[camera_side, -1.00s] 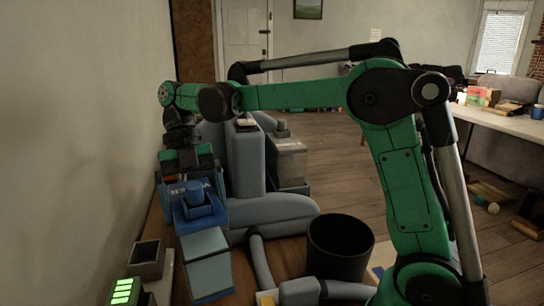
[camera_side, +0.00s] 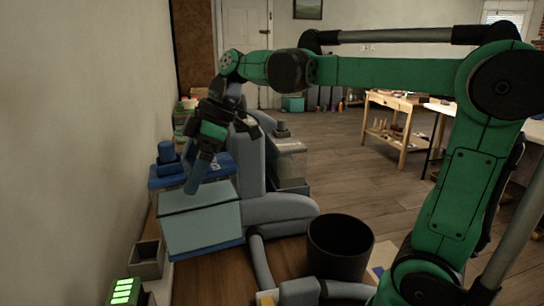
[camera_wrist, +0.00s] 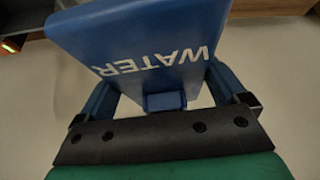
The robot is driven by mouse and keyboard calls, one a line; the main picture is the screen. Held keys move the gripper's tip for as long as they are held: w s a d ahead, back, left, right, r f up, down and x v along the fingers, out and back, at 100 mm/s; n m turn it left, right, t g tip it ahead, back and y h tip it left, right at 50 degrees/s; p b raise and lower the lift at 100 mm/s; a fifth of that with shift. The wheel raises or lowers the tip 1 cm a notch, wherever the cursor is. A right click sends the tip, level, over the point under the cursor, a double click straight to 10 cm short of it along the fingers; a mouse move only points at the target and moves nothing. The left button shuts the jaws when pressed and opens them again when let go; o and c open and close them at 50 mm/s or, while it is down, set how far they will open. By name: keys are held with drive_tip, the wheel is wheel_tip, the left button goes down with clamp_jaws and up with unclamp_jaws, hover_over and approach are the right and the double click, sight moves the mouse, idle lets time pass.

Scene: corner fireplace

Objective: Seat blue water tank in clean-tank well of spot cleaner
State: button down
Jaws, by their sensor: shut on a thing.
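My gripper (camera_side: 200,178) is at the tank's top, right of the cap, and is shut on the tank. In the wrist view, the tank (camera_wrist: 140,45) fills the upper middle, with the word WATER upside down. My gripper's (camera_wrist: 165,100) blue fingers stand on both sides of a blue tab there. The clean-tank well is not visible; the tank, arm and cleaner body block that side.
A black bin (camera_side: 340,247) and a grey hose (camera_side: 262,265) are in front of the cleaner. A grey open box (camera_side: 147,260) and a green-lit device (camera_side: 125,291) are at lower left. The wall is close on the left. A clear tank (camera_side: 290,165) is on the cleaner's right.

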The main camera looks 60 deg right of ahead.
drive_tip(key=m, duration=0.2)
drive_tip(key=m+t+h, duration=0.1)
drive_tip(key=m, duration=0.1)
drive_tip(key=d+r+m+h, duration=0.1)
drive_tip(key=m, duration=0.1)
drive_tip(key=shift+w+t, duration=0.35)
drive_tip(key=shift+t, duration=0.05)
drive_tip(key=m, duration=0.1)
drive_tip(key=m+h, duration=0.1)
drive_tip(key=r+m+h, duration=0.1)
drive_tip(key=shift+w+d+m+t, duration=0.3)
drive_tip(key=shift+w+d, duration=0.05)
drive_tip(key=w+d+r+m+g+h, duration=0.2)
drive_tip(key=w+d+m+h, duration=0.3)
drive_tip(key=w+d+m, duration=0.6)
wheel_tip(320, 180, down, 8)
drive_tip(key=w+d+n, duration=0.1)
drive_tip(key=shift+w, duration=0.2)
drive_tip(key=shift+f, duration=0.15)
unclamp_jaws()
